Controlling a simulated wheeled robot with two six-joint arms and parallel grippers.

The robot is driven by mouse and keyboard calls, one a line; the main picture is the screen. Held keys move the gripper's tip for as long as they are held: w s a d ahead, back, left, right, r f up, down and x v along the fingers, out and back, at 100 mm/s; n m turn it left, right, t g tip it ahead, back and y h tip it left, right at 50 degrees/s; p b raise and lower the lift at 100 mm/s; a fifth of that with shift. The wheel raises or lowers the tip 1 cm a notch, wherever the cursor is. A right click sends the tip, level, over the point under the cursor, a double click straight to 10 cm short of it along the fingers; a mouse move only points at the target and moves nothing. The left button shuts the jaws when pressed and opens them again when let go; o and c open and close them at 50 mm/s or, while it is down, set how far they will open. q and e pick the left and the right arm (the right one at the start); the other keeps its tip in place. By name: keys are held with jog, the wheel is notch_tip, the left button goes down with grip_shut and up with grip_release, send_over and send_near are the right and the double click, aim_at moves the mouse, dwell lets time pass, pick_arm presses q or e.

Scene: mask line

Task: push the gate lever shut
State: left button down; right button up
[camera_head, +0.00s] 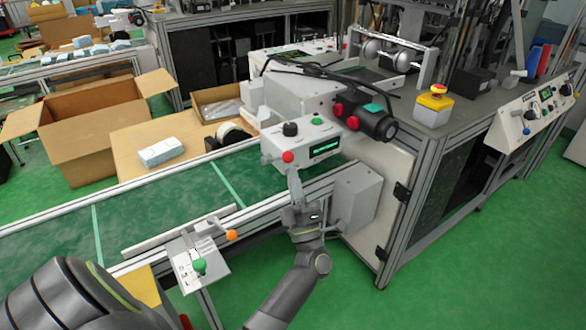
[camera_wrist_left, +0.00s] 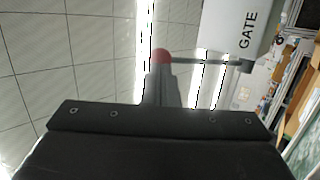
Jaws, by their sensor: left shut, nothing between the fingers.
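The gate lever has a red ball knob (camera_head: 288,157) at the left front of a grey-white machine head (camera_head: 310,143) above the conveyor. In the left wrist view the red knob (camera_wrist_left: 161,56) sits at the end of a thin dark rod (camera_wrist_left: 210,62), which runs right to a grey box marked GATE (camera_wrist_left: 235,35). My left gripper (camera_head: 293,175) is shut and empty, with its tips just below the knob. In the left wrist view the fingers (camera_wrist_left: 158,85) point at the knob and overlap its lower edge. I cannot tell whether they touch it. My right gripper is not in view.
A green conveyor (camera_head: 150,205) runs beneath the machine head. A small control box with a green knob (camera_head: 200,266) and an orange-knobbed lever (camera_head: 231,235) stands at its near edge. A grey box (camera_head: 358,195) is close right of my gripper. A cardboard box (camera_head: 85,140) stands behind.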

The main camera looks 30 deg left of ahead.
pick_arm(q)
jog(key=shift+w+a+r, duration=0.2)
jog(key=shift+a+r, duration=0.05)
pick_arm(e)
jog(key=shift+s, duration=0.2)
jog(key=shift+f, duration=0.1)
